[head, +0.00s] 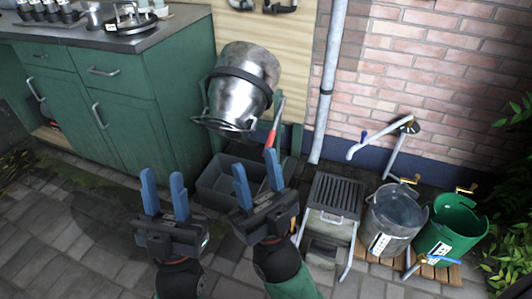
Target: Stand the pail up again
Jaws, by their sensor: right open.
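A large shiny metal vessel (238,90), which looks like the pail, is held by a dark band in front of the wooden wall panel. It is tilted, with its narrower, handled end pointing down over a grey tub (222,180). A lever with a red grip (273,128) stands to its right. My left gripper (162,175) is open and empty, below and left of the vessel. My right gripper (255,160) is open, with its fingers below the vessel and near the red lever in the picture. I cannot tell whether they touch it.
A green cabinet (130,110) stands on the left. A downpipe (327,85) runs down the wall. Paving at lower left is clear.

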